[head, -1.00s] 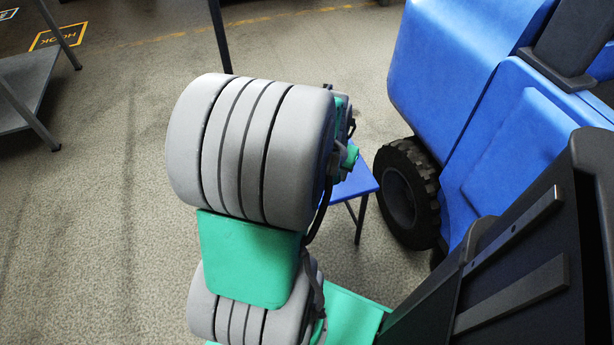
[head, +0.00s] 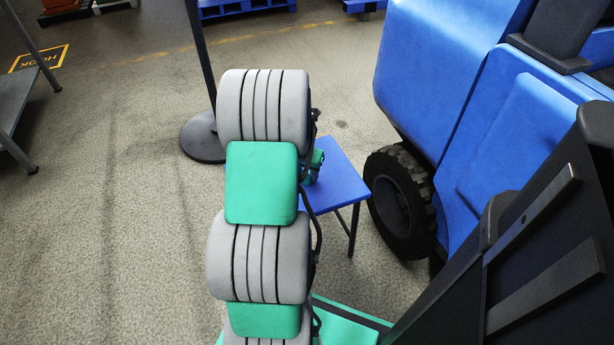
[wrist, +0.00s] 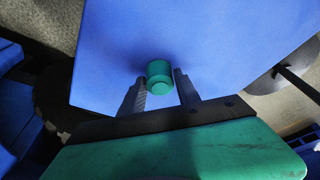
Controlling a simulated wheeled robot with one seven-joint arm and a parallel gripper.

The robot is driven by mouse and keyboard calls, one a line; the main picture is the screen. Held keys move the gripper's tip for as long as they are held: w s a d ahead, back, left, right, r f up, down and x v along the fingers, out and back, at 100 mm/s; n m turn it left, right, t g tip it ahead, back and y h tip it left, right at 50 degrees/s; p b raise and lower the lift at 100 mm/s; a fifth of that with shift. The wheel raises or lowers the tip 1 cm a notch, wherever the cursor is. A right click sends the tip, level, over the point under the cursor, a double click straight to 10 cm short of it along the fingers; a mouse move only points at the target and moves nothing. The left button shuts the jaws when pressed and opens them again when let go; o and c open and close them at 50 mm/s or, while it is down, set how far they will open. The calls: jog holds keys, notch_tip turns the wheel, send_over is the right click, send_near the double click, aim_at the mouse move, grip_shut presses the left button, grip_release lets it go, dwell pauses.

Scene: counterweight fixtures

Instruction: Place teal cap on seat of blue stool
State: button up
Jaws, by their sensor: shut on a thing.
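The teal cap (wrist: 160,76) is a small round piece between the two dark fingers of my gripper (wrist: 160,86) in the wrist view. My gripper is shut on it. Behind the cap, the blue stool (wrist: 205,35) fills much of the wrist view with its flat seat. In the head view the stool (head: 340,178) stands right of my arm, its seat partly hidden by the arm. The cap is over the seat; whether it touches it I cannot tell.
A blue vehicle (head: 455,100) with a black tyre (head: 400,202) stands close to the stool's right. A dark post on a round base (head: 203,138) stands behind my arm. A grey shelf (head: 25,85) is at the left.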

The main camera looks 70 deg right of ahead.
jog(key=shift+f, duration=0.1)
jog(key=shift+f, duration=0.15)
jog(key=o, duration=0.8)
jog(key=shift+o, duration=0.2)
